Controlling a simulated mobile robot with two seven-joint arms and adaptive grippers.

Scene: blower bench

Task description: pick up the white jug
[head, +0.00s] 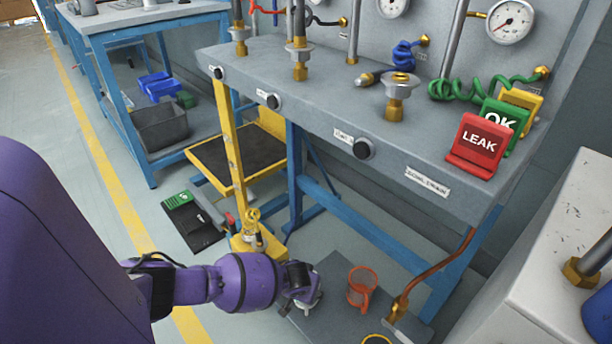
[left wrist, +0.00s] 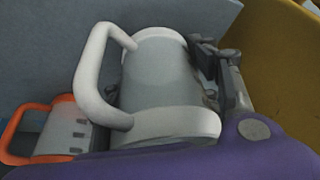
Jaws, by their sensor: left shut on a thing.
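The white jug (left wrist: 160,75) fills the middle of the left wrist view, with its white handle (left wrist: 90,75) on the left side and a pale grey body. My left gripper (left wrist: 215,70) is shut on the side of the jug away from the handle. In the head view my left gripper (head: 303,286) is low in the middle, beside the bench's lower shelf. Only a small pale bit of the jug (head: 310,307) shows under it there; the rest is hidden. I cannot tell whether the jug is off the surface. My right gripper is not in view.
An orange jug (head: 360,288) stands close by on the dark grey shelf (head: 335,268). A copper pipe (head: 440,270) runs down to its right. The bench (head: 310,115) overhangs behind, with a yellow post (head: 232,150) and blue frame. Floor (head: 50,110) is clear at left.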

